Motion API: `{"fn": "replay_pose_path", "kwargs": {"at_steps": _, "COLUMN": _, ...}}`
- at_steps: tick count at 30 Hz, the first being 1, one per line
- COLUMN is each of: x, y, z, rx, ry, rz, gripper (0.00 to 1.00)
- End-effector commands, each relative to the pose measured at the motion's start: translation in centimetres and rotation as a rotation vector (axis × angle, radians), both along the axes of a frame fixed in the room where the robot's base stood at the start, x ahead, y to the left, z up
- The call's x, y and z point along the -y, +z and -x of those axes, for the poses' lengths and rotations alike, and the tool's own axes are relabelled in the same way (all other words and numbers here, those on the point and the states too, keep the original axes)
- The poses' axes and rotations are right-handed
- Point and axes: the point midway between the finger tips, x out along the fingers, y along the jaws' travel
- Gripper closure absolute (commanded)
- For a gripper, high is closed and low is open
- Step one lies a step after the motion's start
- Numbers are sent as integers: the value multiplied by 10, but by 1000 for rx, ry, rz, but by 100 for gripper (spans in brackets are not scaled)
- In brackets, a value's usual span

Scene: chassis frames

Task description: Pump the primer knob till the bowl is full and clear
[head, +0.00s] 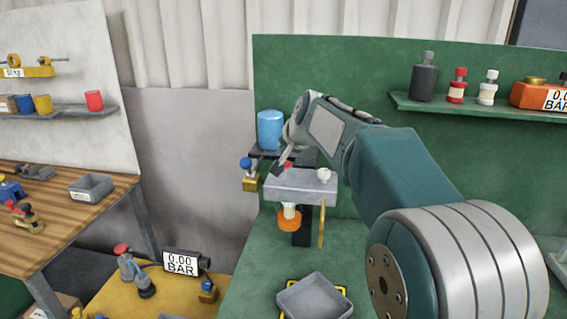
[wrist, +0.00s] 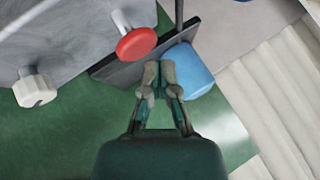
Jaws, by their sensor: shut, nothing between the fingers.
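A grey block (head: 300,186) stands on a bracket against the green panel. A red knob on a pale stem (wrist: 136,43) sticks out of its top; a bit of the red knob (head: 287,164) shows beside my gripper in the head view. A white knob (head: 323,174) sits on the block too, at left in the wrist view (wrist: 35,90). Below hangs a pale bowl (head: 289,211) with an orange lower part; its contents are too small to judge. My gripper (wrist: 159,66) is shut and empty, near the red knob but apart from it in the wrist view.
A blue canister (head: 270,130) stands on a dark shelf just behind my gripper. A blue-topped brass valve (head: 248,176) is left of the block. A grey tray (head: 314,297) lies below. Bottles (head: 424,78) stand on the right shelf. A wooden bench (head: 60,205) is at left.

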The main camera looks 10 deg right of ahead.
Motion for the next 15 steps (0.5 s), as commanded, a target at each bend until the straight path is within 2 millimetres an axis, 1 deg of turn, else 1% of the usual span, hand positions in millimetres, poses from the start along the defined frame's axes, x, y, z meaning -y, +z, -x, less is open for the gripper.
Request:
{"fn": "replay_pose_path", "kwargs": {"at_steps": 8, "x": 0, "y": 0, "z": 0, "rx": 0, "ry": 0, "rz": 0, "gripper": 100}}
{"fn": "replay_pose_path", "kwargs": {"at_steps": 15, "x": 1, "y": -6, "z": 2, "rx": 0, "ry": -1, "rz": -1, "gripper": 100}}
